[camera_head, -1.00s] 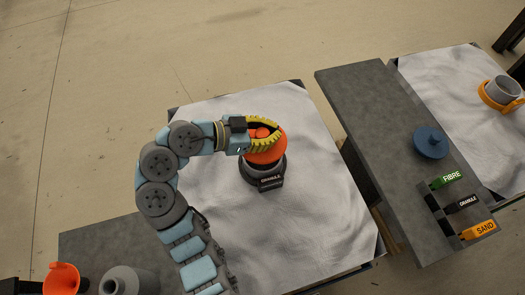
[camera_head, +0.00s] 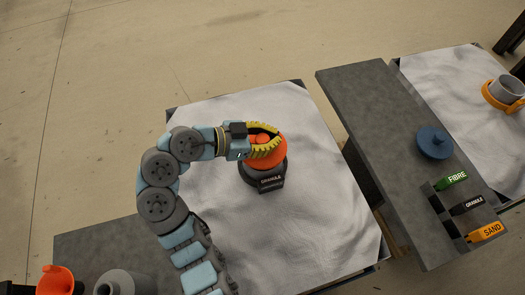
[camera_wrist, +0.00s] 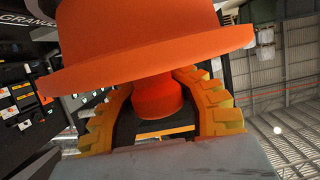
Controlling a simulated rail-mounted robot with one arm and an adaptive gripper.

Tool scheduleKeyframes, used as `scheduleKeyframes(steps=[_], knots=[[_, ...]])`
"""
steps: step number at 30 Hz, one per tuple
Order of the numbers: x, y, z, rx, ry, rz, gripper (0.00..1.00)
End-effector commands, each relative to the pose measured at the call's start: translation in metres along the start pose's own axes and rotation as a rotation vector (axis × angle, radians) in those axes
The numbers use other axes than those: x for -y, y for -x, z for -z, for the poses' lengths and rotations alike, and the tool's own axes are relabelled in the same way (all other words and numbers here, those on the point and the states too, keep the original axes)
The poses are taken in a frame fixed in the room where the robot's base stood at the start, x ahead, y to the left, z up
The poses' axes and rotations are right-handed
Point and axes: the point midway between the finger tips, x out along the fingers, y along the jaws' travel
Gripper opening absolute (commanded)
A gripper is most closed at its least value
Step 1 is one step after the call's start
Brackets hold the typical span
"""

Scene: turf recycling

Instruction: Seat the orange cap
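The orange cap (camera_head: 268,154) is over the top of a dark grey container (camera_head: 250,177) with a black GRANULE tag (camera_head: 271,182). My gripper (camera_head: 264,142), with yellow ribbed fingers, reaches in from the left at the cap's knob. In the wrist view, the fingers close around the knob (camera_wrist: 158,98) of the cap (camera_wrist: 150,42), one on each side. The cap's brim looks tilted in that view. The cap hides the container's mouth, so I cannot tell whether it rests fully on it.
A grey bench (camera_head: 365,110) on the right holds a blue lid (camera_head: 435,142) and FIBRE, GRANULE and SAND tags (camera_head: 468,205). A grey cup in an orange ring (camera_head: 503,92) stands far right. Another orange part (camera_head: 57,282) and a grey spouted part (camera_head: 125,284) are bottom left. The white-covered table (camera_head: 310,210) is otherwise clear.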

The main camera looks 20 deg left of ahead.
Motion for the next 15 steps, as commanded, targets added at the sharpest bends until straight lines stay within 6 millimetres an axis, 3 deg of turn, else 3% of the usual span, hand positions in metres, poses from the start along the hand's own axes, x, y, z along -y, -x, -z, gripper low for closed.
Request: scheduleKeyframes(steps=[15], knots=[[0.0000, -0.0023, -0.0062, 0.000, 0.000, 0.000, 0.00]])
